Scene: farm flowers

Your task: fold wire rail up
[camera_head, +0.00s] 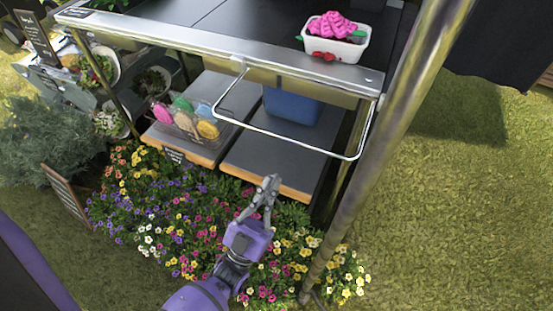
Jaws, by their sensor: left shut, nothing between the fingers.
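The wire rail (290,140) is a thin white U-shaped bar. It hangs from the front metal edge of the table (215,50) and sticks out below that edge, over the lower shelf. My left gripper (270,182) is shut and empty. It shows in front of the lower shelf, below the rail's long bar in the picture and apart from it. My left arm comes up from the bottom over the flowers. My right gripper is not in view.
A metal post (400,130) stands close on the right. Flowers (180,220) crowd below the lower shelf (270,160). A wire basket of coloured items (185,118) and a blue bin (292,106) sit under the table. A white tub (335,43) stands on top.

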